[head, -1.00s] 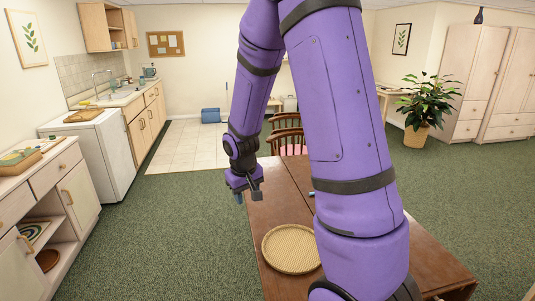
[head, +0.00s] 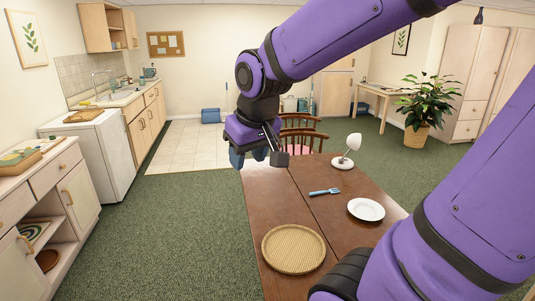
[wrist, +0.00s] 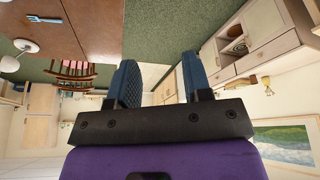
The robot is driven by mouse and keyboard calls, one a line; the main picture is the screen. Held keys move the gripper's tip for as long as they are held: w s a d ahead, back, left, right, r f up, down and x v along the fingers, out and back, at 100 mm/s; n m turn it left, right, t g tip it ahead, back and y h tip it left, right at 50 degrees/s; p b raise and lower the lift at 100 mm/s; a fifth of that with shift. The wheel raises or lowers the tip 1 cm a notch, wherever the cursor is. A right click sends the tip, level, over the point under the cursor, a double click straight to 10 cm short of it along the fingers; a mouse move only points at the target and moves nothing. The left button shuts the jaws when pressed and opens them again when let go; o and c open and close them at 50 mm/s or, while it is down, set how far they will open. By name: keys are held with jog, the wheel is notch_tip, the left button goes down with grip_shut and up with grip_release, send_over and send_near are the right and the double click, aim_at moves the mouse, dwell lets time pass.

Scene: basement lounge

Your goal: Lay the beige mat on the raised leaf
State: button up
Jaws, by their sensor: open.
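A round beige woven mat (head: 293,249) with a thicker rim lies on the near left part of the brown wooden table (head: 268,205). A long seam divides the tabletop into a left leaf and the rest; both look level. My gripper (head: 258,157) is over the far left end of the table, beyond the mat and apart from it. In the wrist view its two blue padded fingers (wrist: 160,82) are apart with nothing between them. The wrist view shows part of the tabletop (wrist: 97,28) but not the mat.
A blue fork (head: 324,191), a white plate (head: 366,209) and a small white lamp (head: 346,152) are on the table right of the seam. Red-cushioned chairs (head: 303,136) stand at the far end. Green carpet (head: 195,215) is free between table and left cabinets.

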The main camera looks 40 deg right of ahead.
jog(key=s+a+r+t, duration=0.1)
jog(key=s+a+r, duration=0.2)
jog(key=s, duration=0.6)
jog(key=shift+s+a+r+n+y, duration=0.2)
jog(key=shift+s+r+n+y, duration=0.15)
jog(key=shift+r, duration=0.3)
jog(key=shift+w, duration=0.1)
